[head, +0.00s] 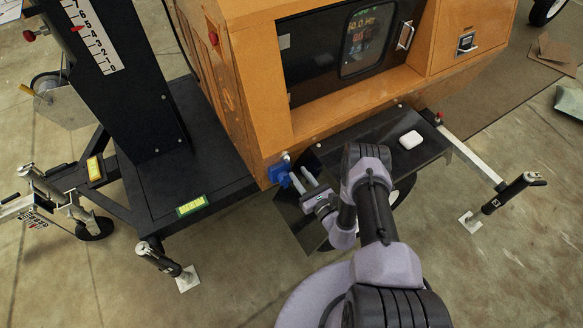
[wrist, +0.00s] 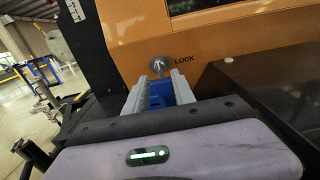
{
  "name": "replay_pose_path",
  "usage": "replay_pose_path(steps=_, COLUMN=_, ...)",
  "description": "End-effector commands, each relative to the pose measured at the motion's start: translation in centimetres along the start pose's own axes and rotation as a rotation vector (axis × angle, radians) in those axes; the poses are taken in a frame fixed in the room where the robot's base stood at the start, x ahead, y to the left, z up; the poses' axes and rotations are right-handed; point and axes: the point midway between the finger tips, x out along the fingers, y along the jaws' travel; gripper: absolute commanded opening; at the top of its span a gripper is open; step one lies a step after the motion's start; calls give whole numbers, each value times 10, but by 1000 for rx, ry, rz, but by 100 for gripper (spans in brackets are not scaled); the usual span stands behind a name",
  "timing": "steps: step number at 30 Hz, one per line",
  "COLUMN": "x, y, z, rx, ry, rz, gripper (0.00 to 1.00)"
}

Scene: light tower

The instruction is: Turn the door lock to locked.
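The door lock (wrist: 160,67) is a small round silver part on the orange wall, with the word LOCK printed to its right in the wrist view. In the head view it is a small bright spot (head: 286,157) at the cabinet's lower corner. Its turn position is too small to tell. My gripper (wrist: 161,82) is just below and in front of the lock, its two grey fingers apart. A blue part shows between the fingers, and blue also shows at their far end in the head view; I cannot tell what it is. No contact with the lock is visible.
The orange cabinet (head: 255,100) has a dark panel with a window above. A black ledge (head: 375,140) carries a small white object (head: 410,140). A black mast (head: 130,100) and platform stand to the left. Outrigger legs (head: 158,258) reach the concrete floor.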

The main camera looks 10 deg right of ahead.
Motion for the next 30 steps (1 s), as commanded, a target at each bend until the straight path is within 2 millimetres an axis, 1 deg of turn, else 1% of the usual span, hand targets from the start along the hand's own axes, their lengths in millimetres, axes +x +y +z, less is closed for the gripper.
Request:
replay_pose_path(steps=1, x=13, y=1, z=-3, rx=-3, ry=-3, rz=4, gripper=31)
replay_pose_path(steps=3, x=28, y=1, z=-3, rx=-2, ry=-2, rz=4, gripper=31)
replay_pose_path(steps=7, x=49, y=1, z=-2, rx=-1, ry=-1, rz=3, gripper=31)
replay_pose_path(steps=12, x=59, y=0, z=0, rx=0, ry=1, rz=2, gripper=31)
replay_pose_path(steps=18, x=59, y=0, z=0, rx=0, ry=1, rz=1, gripper=31)
replay_pose_path(steps=19, x=59, y=0, z=0, rx=0, ry=1, rz=1, gripper=29)
replay_pose_path(steps=23, x=59, y=0, z=0, rx=0, ry=1, rz=1, gripper=3)
replay_pose_path(steps=24, x=59, y=0, z=0, rx=0, ry=1, rz=2, gripper=0)
replay_pose_path(steps=30, x=59, y=0, z=0, rx=3, ry=2, rz=2, gripper=0)
